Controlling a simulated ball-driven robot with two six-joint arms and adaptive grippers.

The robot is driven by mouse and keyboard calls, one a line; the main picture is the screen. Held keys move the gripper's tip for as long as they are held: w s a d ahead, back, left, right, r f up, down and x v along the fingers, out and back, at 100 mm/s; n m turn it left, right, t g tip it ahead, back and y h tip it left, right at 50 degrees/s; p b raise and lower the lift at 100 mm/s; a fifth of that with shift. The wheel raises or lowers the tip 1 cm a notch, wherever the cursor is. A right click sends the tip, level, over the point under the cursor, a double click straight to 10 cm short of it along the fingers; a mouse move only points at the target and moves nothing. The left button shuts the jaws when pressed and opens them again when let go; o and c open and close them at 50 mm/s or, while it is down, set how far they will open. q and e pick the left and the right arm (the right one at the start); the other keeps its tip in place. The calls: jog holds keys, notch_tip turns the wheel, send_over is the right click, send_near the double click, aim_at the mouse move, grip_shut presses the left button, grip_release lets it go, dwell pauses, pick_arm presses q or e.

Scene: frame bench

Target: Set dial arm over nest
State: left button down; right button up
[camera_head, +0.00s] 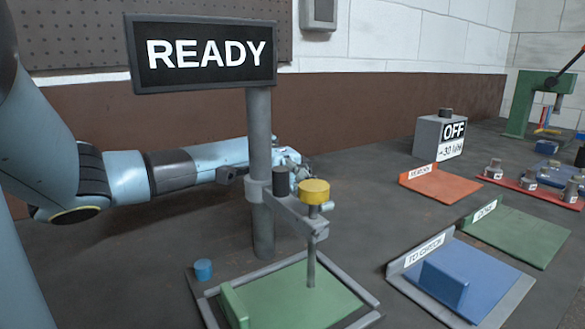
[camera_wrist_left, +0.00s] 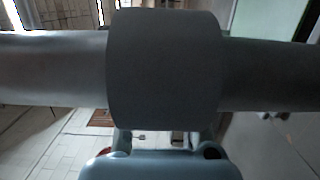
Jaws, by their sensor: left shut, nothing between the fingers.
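The dial arm (camera_head: 292,212) is a grey bracket clamped to an upright post (camera_head: 260,130). It carries a yellow round dial (camera_head: 314,191), and its thin stem (camera_head: 311,263) reaches down over the green nest plate (camera_head: 285,285). Whether the stem tip touches the plate is unclear. My left gripper (camera_head: 294,162) is beside and behind the post, partly hidden by it and a dark knob (camera_head: 290,182). It is shut and empty. In the left wrist view a large grey collar (camera_wrist_left: 163,70) on a bar fills the middle, close to the camera. My right gripper is not in view.
A READY sign (camera_head: 202,53) tops the post. A small blue cap (camera_head: 203,269) and a green block (camera_head: 234,305) are by the nest. To the right lie a blue tray (camera_head: 490,270), a green tray (camera_head: 525,235), an orange tray (camera_head: 440,188) and an OFF box (camera_head: 427,135).

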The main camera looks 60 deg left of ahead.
pick_arm(q)
notch_tip(320, 180, up, 10)
dwell(0.8)
dwell(0.4)
